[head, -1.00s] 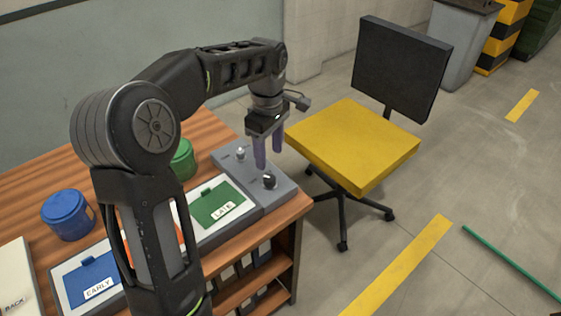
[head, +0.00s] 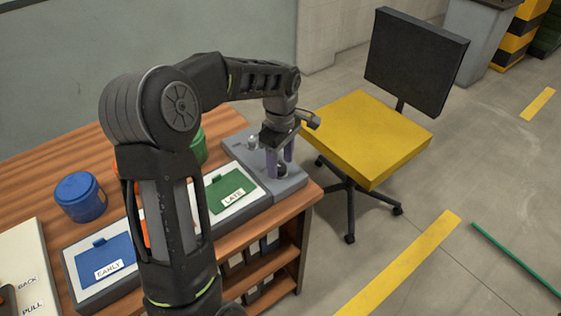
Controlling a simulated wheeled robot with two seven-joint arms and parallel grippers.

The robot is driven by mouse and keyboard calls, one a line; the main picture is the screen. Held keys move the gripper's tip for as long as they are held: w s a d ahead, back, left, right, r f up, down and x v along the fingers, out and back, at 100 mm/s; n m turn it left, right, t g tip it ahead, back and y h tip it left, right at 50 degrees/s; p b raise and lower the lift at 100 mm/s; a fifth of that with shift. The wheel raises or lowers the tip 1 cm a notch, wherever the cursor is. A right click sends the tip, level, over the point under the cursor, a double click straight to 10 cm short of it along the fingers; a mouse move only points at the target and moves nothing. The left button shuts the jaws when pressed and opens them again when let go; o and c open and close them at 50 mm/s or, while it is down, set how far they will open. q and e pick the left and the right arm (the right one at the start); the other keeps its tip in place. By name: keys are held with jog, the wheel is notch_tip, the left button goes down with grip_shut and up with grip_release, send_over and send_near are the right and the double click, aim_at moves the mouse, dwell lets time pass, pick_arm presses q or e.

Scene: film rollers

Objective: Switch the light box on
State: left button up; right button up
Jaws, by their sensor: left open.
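The light box's grey control panel (head: 290,184) is at the right end of the wooden table. It has a small light-topped switch or knob (head: 252,143) toward the back and a dark round knob (head: 282,170) nearer the front. My left gripper (head: 280,170) points down with its two purple fingers apart, one on each side of the dark knob. The fingers and their shadow partly hide this knob, and I cannot tell whether they touch it. White panels beside the controls carry a green card marked LATE (head: 227,187) and a blue card marked EARLY (head: 103,258). My right gripper is out of view.
A blue canister (head: 80,198) and a green canister (head: 200,147) stand behind the panels. A cream BACK/PULL board (head: 22,262) lies at the left. A yellow office chair (head: 366,138) stands close past the table's right end. My left arm hides the table's middle.

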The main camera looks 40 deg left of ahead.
pick_arm(q)
jog(key=shift+f, duration=0.2)
jog(key=shift+c, duration=0.3)
grip_shut()
